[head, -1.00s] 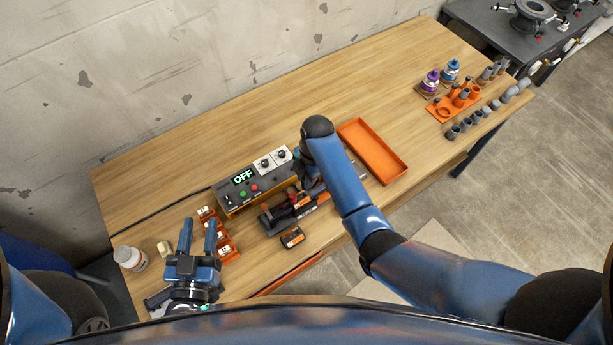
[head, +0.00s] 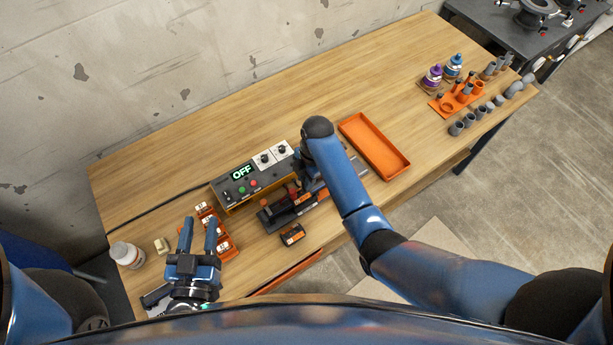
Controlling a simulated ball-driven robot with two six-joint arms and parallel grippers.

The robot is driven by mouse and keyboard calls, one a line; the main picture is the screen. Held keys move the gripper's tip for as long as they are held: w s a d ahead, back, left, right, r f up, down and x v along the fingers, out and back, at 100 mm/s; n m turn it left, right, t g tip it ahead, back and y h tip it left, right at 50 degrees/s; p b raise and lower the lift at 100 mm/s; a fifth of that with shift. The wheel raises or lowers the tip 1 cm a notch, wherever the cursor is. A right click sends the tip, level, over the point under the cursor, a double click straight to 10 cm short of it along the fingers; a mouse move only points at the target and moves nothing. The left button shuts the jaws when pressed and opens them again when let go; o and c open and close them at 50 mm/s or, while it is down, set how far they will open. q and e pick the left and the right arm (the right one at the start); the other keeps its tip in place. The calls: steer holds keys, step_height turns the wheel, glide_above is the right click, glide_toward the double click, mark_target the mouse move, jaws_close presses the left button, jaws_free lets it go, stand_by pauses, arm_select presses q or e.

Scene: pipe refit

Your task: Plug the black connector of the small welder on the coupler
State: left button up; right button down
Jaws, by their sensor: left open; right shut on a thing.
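The small welder (head: 225,190) is a dark box with a lit OFF display, red and green buttons and white knob panels, at the middle of the bench. In front of it lies a dark clamp fixture (head: 268,221) with orange parts; I cannot make out the coupler in it. My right gripper (head: 311,184) is at the fixture's right part, mostly covered by my own arm. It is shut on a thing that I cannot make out. The black connector is not clearly visible. My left gripper (head: 200,237) is open and empty, fingers pointing toward the back, beside the orange rack.
An orange rack with white-labelled items (head: 222,243) is right of my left gripper. A small black-orange block (head: 292,235) lies before the fixture. A white jar (head: 127,255) stands far left. An empty orange tray (head: 392,167) is right of my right arm. Pipes and bottles stand far right.

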steer(key=shift+f+b, duration=0.55)
steer(key=shift+f, duration=0.7)
stand_by(1.6)
steer(key=c, duration=0.7)
jaws_free()
steer(key=shift+r, duration=0.15)
step_height(320, 180, up, 5)
steer(key=p, duration=0.5)
steer(key=shift+r, duration=0.1)
steer(key=shift+r+p, duration=0.6)
steer(key=shift+r, duration=0.4)
